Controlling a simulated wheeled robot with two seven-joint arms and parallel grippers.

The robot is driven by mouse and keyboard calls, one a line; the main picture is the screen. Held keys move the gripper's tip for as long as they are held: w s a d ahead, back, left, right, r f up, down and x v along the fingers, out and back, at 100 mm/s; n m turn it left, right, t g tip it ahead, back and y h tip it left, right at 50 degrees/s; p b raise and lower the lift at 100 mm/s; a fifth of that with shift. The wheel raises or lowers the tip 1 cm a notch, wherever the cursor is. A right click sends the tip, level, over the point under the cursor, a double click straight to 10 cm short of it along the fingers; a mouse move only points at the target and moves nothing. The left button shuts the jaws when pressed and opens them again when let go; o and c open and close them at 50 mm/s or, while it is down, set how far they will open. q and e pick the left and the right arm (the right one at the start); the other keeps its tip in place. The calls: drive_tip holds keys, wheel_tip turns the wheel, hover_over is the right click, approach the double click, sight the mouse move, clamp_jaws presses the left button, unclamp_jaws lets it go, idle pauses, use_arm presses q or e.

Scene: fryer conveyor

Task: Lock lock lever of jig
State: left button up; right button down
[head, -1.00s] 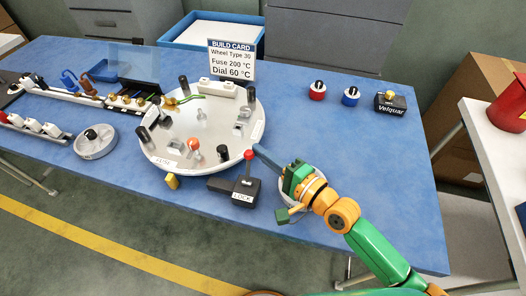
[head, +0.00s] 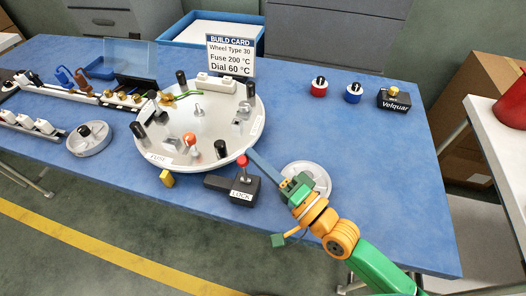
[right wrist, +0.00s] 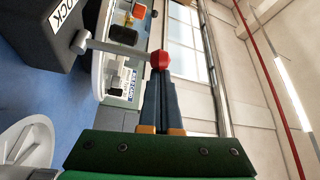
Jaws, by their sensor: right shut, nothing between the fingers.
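The jig is a round light-grey plate (head: 178,132) on the blue table, carrying pegs and small parts. The lock lever has a red knob (head: 242,161) on a short rod and rises from a black box labelled LOCK (head: 243,196) at the plate's front right. My right gripper (head: 251,153) is shut and empty, its long fingers beside the knob on the right. In the right wrist view the fingertips (right wrist: 160,78) are right at the red knob (right wrist: 160,60); I cannot tell whether they touch. The rod (right wrist: 112,48) runs to the box. My left gripper is not in view.
A grey round piece (head: 306,178) lies beside my right gripper. Red (head: 319,87) and blue (head: 353,93) buttons and a Velquar box (head: 394,98) stand at the back right. A build card (head: 231,55) stands behind the plate.

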drive_tip(key=s+n+b, duration=0.1)
drive_tip(key=n+y+b, duration=0.1)
drive_tip(key=s+a+f+n+b, duration=0.1)
drive_tip(key=shift+s+n+y, duration=0.3)
drive_tip(key=shift+n+y, duration=0.1)
use_arm(q)
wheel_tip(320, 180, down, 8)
drive_tip(key=b, duration=0.3)
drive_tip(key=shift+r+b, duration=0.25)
drive_tip(key=shift+b, duration=0.1)
use_arm(e)
drive_tip(key=shift+s+a+f+n+y, duration=0.15)
drive_tip(key=shift+s+n+y, duration=0.5)
drive_tip(key=shift+n, duration=0.5)
drive_tip(key=shift+s+a+f+n+y, duration=0.15)
drive_tip(key=shift+s+n+y, duration=0.45)
drive_tip(key=shift+n, duration=0.55)
drive_tip(key=shift+w, duration=0.1)
